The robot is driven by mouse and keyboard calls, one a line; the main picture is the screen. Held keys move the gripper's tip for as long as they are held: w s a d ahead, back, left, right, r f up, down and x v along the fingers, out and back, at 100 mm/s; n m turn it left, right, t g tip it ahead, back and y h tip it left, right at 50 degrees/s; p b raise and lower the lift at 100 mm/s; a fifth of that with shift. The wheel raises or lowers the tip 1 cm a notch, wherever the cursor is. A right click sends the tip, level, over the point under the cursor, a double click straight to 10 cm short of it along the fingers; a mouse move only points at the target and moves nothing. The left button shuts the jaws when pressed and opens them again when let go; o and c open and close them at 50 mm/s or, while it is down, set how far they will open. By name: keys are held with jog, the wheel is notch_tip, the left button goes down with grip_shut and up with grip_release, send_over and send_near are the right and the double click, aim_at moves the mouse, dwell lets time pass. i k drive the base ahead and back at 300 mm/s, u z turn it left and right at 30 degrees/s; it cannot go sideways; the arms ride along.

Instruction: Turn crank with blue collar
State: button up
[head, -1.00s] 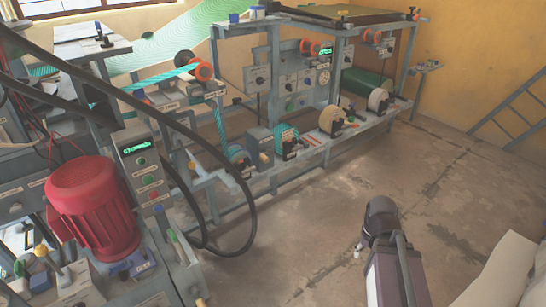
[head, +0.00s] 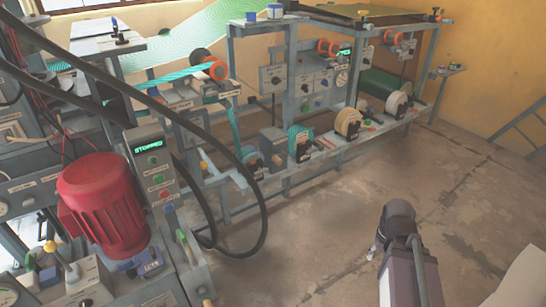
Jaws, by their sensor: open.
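I cannot single out a crank with a blue collar for certain; the small parts are too fine to tell. A small black handle with a bit of blue (head: 121,38) stands on a grey stand at the upper left. A lever with a yellow knob (head: 51,247) stands at the lower left, near small blue parts. My arm (head: 402,258) rises at the lower right over bare floor, well apart from the machines. A small pale part shows beside its dark joint, but I cannot make out gripper fingers.
A red motor (head: 103,207) stands at left beside a control box (head: 153,165) with a green display reading "STOPPED". Thick black hoses loop beside it. A long grey frame (head: 330,155) with rollers runs along the back. The concrete floor (head: 320,225) is open in the middle.

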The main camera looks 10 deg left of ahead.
aim_at(278, 159)
jog(key=i, duration=0.9)
jog(key=z, duration=0.05)
